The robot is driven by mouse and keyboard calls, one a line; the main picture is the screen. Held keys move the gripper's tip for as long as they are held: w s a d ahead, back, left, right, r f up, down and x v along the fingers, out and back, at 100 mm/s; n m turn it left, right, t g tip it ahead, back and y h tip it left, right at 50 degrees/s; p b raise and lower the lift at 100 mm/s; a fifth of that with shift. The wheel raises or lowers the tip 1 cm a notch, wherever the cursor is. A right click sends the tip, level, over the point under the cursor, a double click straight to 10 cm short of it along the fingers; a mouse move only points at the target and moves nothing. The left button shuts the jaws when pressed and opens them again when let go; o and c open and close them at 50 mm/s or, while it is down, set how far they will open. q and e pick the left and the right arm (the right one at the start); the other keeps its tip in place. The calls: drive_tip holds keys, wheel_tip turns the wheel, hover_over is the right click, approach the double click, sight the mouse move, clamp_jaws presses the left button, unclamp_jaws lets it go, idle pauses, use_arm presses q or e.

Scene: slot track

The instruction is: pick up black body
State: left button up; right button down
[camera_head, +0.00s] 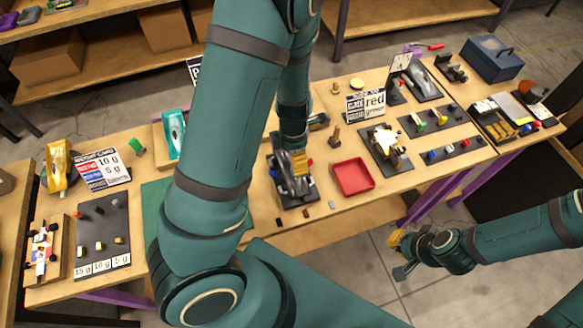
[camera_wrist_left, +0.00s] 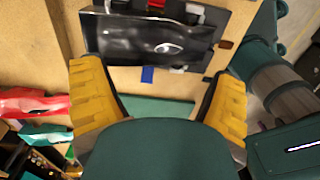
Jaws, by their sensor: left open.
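The black body (camera_head: 296,191) is a glossy, car-shaped shell lying on a dark plate near the front middle of the table. In the left wrist view the black body (camera_wrist_left: 150,40) lies beyond the fingertips, with a white mark on it. My left gripper (camera_head: 292,164) is over it in the head view and covers part of it. In the left wrist view my left gripper (camera_wrist_left: 160,72) has its two yellow-padded fingers wide apart, with nothing between them. My right gripper (camera_head: 402,256) hangs off the table's front edge over the floor, its fingers apart and empty.
A red tray (camera_head: 353,177) sits just right of the black body. A teal body (camera_head: 174,134) and a yellow body (camera_head: 59,167) stand at the left. A "red" sign (camera_head: 374,101) stands behind the tray. A blue box (camera_head: 490,58) is at the far right. My left arm hides the table's middle-left.

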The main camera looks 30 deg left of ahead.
use_arm(q)
wheel_tip(320, 180, down, 7)
drive_tip(key=shift+a+r+b, duration=0.15)
drive_tip(key=shift+b, duration=0.7)
drive_tip(key=shift+c, duration=0.4)
drive_tip(key=c, duration=0.9)
